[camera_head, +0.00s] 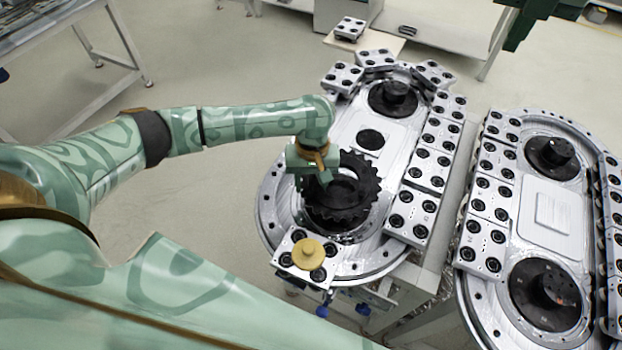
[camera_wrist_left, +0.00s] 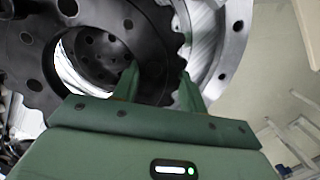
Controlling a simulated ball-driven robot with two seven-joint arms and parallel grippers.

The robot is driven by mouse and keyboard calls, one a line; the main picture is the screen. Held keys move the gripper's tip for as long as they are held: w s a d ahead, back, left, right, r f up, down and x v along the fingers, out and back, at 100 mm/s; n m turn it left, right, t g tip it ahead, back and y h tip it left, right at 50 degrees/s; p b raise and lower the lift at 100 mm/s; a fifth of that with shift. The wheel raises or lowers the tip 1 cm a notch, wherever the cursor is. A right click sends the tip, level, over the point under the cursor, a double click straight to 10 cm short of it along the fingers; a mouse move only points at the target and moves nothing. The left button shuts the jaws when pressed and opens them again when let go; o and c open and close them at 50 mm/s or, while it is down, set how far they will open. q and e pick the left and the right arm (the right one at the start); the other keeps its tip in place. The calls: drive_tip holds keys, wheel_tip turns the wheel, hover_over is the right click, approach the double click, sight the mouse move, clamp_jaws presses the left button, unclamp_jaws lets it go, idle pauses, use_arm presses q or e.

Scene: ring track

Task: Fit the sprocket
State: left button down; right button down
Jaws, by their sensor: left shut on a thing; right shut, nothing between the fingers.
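The sprocket (camera_head: 366,192), a black toothed ring with a wide central opening, is over the near end of the left ring track (camera_head: 275,200). My left gripper (camera_head: 322,178) is shut on its rim, at the left side in the head view. In the left wrist view the two fingers (camera_wrist_left: 158,78) straddle the rim of the sprocket (camera_wrist_left: 150,40). The sprocket covers much of the black round seat beneath it. I cannot tell whether it rests on that seat or is slightly above it. My right gripper is not in view.
A metal carriage with a yellow knob (camera_head: 308,253) sits at the track's near edge, close to the sprocket. Several metal carriages (camera_head: 428,168) line its right side. A black hub (camera_head: 393,97) stands at its far end. A second ring track (camera_head: 565,210) stands to the right.

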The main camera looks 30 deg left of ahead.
use_arm(q)
drive_tip(key=shift+s+d+r+g+y+p, duration=0.15)
drive_tip(key=shift+d+g+y+p, duration=0.25)
drive_tip(key=shift+p, duration=1.15)
drive_tip(key=shift+s+a+f, duration=0.1)
drive_tip(key=shift+a+f, duration=0.05)
drive_tip(key=shift+f, duration=0.05)
drive_tip(key=shift+s+a+h+p, duration=0.1)
drive_tip(key=shift+s+h+p, duration=0.05)
drive_tip(key=shift+h+p, duration=0.5)
drive_tip(key=shift+r, duration=0.2)
idle(0.6)
drive_tip(key=shift+n+p, duration=0.3)
drive_tip(key=shift+p, duration=0.55)
drive_tip(key=shift+f, duration=0.15)
drive_tip(key=shift+f, duration=0.1)
